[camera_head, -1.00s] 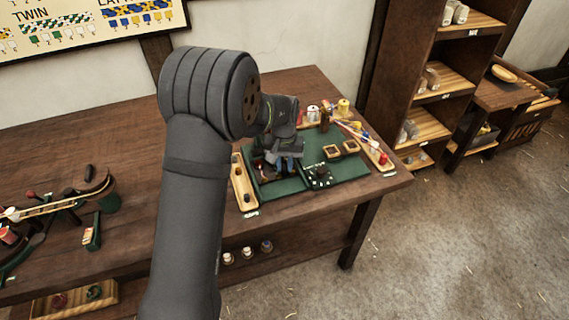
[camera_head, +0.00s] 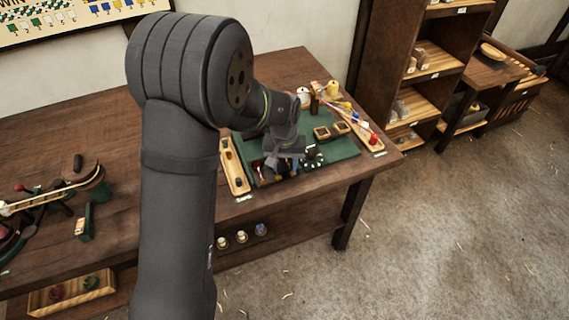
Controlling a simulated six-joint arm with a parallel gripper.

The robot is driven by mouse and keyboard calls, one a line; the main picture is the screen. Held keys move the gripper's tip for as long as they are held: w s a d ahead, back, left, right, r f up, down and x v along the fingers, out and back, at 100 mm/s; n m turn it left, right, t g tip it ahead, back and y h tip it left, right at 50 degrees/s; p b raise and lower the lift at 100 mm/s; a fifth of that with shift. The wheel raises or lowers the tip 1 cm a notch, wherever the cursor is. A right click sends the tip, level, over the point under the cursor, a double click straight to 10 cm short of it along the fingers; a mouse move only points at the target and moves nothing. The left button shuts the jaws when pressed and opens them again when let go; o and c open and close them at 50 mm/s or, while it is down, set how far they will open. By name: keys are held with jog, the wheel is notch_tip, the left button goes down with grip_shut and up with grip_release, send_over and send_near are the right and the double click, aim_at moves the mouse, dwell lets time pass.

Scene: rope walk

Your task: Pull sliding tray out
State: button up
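No tray is clearly marked as the sliding one. A shallow wooden tray (camera_head: 72,294) with dark round things in it sits low under the table at the lower left. My gripper (camera_head: 283,167) points down over the front left part of the mat, right of the narrow left tray. Its fingers are small and dark, so I cannot tell whether they are open or hold anything.
Two small wooden frames (camera_head: 331,131) and a dark knobbed piece (camera_head: 314,157) are on the mat. Spools (camera_head: 303,97) stand behind it. Several small spools (camera_head: 241,237) stand on the lower shelf. A shelf rack (camera_head: 415,75) is at right. Left of the mat, the tabletop is partly bare.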

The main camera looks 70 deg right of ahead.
notch_tip(320, 180, up, 17)
jog(key=shift+r, duration=0.2)
dwell(0.5)
jog(key=shift+w, duration=0.1)
notch_tip(320, 180, up, 8)
dwell(0.8)
jog(key=shift+f, duration=0.1)
notch_tip(320, 180, down, 12)
dwell(0.6)
